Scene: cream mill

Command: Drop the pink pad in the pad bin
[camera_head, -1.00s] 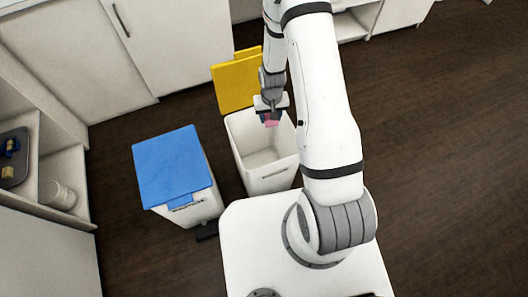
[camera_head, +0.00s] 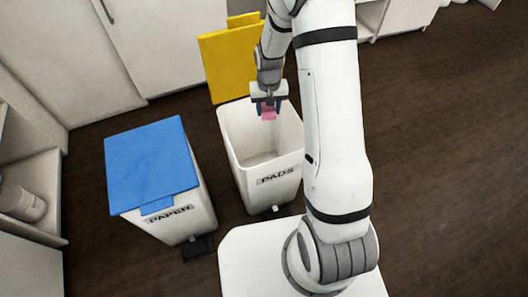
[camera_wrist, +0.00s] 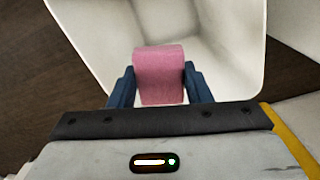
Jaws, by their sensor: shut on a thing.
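The pink pad (camera_head: 268,114) is held between the blue fingers of my gripper (camera_head: 267,108), over the opening of the pad bin. It also shows in the wrist view (camera_wrist: 159,76), gripped on both sides by my gripper (camera_wrist: 160,86). The pad bin (camera_head: 240,166) is a white bin with a "PADS" label on its front, and its yellow lid (camera_head: 228,66) stands open at the back. The bin's pale inside (camera_wrist: 212,30) shows beyond the pad in the wrist view. The inside that I can see looks empty, but part of it is hidden.
A white bin labelled "PAPER" (camera_head: 176,219) with a shut blue lid (camera_head: 150,165) stands to the left of the pad bin. White cabinets (camera_head: 150,40) stand behind. An open shelf (camera_head: 35,185) is at the left. The dark wood floor (camera_head: 440,150) on the right is clear.

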